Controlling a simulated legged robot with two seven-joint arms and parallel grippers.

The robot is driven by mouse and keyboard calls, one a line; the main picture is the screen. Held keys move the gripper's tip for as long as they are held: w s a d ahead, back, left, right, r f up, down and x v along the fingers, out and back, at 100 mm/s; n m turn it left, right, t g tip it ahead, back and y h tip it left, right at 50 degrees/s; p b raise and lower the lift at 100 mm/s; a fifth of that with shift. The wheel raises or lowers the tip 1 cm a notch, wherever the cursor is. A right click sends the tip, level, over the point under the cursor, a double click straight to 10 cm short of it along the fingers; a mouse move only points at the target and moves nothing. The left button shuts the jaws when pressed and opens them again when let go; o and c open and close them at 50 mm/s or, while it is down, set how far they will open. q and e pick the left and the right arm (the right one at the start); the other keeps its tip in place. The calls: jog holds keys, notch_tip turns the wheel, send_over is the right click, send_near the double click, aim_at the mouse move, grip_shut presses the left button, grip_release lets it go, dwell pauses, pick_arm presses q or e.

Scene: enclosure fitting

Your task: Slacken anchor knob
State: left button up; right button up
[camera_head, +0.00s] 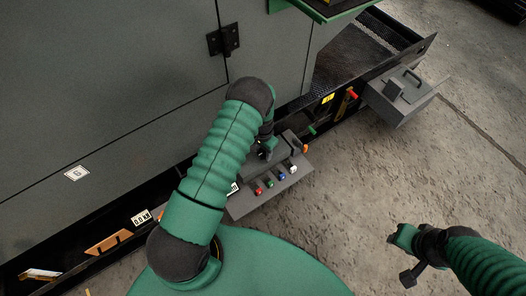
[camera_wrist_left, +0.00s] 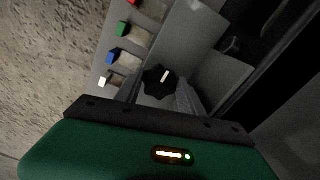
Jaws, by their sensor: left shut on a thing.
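The black anchor knob (camera_wrist_left: 157,82), lobed with a white mark on top, stands on the grey control box and shows in the left wrist view. My left gripper (camera_wrist_left: 160,92) has a grey finger on each side of the knob and is shut on it. In the head view my left gripper (camera_head: 266,150) is down at the grey control box (camera_head: 262,198), and my arm and hand mostly hide the knob there. My right gripper (camera_head: 400,257) hangs over the concrete floor at the lower right, away from the box; its jaws are too small to judge.
Red, green, blue and white buttons (camera_head: 270,183) line the box's front edge. A large grey cabinet (camera_head: 110,90) stands behind. A grey box with a handle (camera_head: 400,98) and a red-tipped lever (camera_head: 348,100) are farther right. The concrete floor (camera_head: 350,200) is clear.

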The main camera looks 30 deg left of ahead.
pick_arm(q)
jog(key=n+p, duration=0.1)
jog(key=n, duration=0.2)
jog(key=shift+r+n, duration=0.1)
jog(key=shift+n, duration=0.3)
jog(key=n+p, duration=0.1)
jog(key=n, duration=0.4)
jog(key=shift+d, duration=0.15)
jog(key=n, duration=0.6)
jog(key=shift+w+d+p, duration=0.1)
jog(key=shift+w+p, duration=0.05)
jog(key=shift+p, duration=0.15)
jog(key=n, duration=0.5)
jog(key=shift+w, duration=0.1)
jog(key=shift+n, duration=0.3)
jog(key=o, duration=1.4)
jog(key=shift+c, duration=0.2)
